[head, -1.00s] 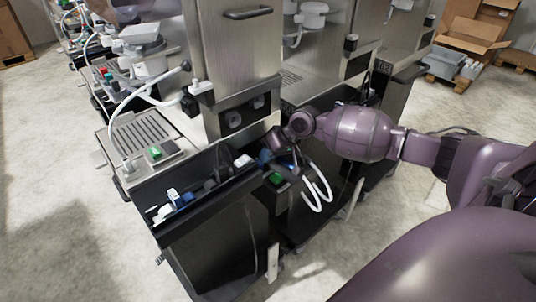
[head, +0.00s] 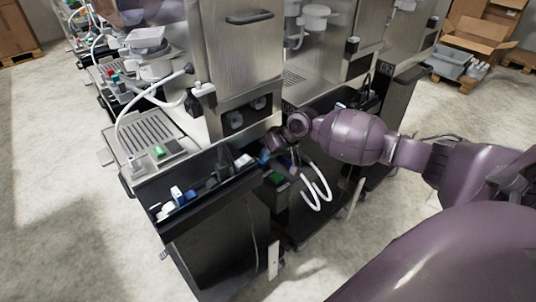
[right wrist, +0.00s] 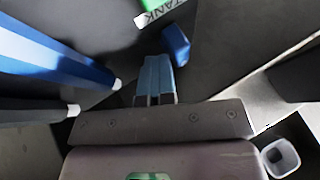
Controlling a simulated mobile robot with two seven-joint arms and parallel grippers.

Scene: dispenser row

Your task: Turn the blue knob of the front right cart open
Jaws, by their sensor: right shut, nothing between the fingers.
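The blue knob (right wrist: 176,45) shows in the right wrist view, just beyond and slightly right of the tips of my right gripper (right wrist: 158,62). The fingers are shut with nothing between them. They look close to the knob; I cannot tell whether they touch it. In the head view my right gripper (head: 288,158) reaches down at the front of the cart (head: 305,215) beside the nearest one. A small blue part (head: 264,157) shows left of the gripper, partly hidden. My left gripper is not in view.
A large blue part (right wrist: 60,55) with a white end is at left in the wrist view. White looped hoses (head: 320,190) hang below my right wrist. The nearest cart's black tray (head: 215,200) stands left of the gripper.

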